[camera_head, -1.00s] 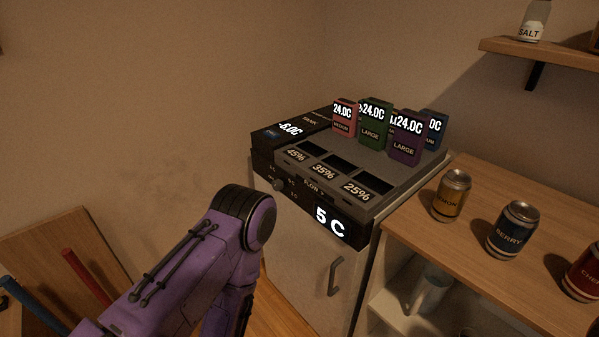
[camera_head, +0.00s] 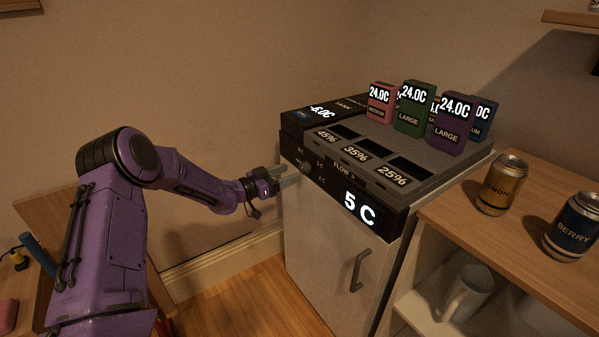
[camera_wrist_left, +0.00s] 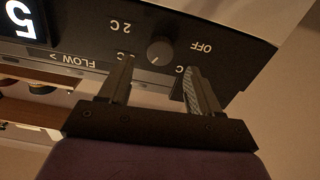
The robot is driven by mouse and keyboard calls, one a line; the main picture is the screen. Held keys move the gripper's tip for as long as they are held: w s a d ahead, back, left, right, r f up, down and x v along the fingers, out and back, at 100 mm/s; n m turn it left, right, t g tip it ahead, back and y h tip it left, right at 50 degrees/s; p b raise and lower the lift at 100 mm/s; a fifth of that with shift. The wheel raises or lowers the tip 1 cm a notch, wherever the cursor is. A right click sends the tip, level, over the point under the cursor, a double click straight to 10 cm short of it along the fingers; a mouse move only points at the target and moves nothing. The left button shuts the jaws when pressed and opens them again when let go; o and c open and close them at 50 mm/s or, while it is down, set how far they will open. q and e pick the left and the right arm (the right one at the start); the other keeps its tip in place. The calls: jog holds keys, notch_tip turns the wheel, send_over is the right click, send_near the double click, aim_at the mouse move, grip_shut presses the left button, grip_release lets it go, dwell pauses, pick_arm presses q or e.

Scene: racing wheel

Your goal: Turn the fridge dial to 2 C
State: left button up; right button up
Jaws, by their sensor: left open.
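The fridge (camera_head: 335,265) has a black control panel whose display (camera_head: 360,208) reads 5 C. The dial (camera_head: 305,167) is a small round grey knob left of the display. In the left wrist view, which is upside down, the dial (camera_wrist_left: 160,50) shows between and beyond my fingertips, with a pale mark towards the lower left. The 2 C label (camera_wrist_left: 120,26) and OFF label (camera_wrist_left: 201,47) are readable; other labels are partly hidden by the fingers. My left gripper (camera_head: 291,175) is open and empty, in front of the dial. My right gripper is out of view.
Coloured boxes, including a green one (camera_head: 414,108), stand on the fridge top. A door handle (camera_head: 359,270) sticks out below the display. A wooden counter (camera_head: 450,213) with cans stands at right. Free room lies left of the fridge.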

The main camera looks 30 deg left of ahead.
aim_at(301, 168)
pick_arm(q)
jog(key=x, duration=0.5)
jog(key=shift+w+f, duration=0.1)
jog(key=shift+w, duration=0.15)
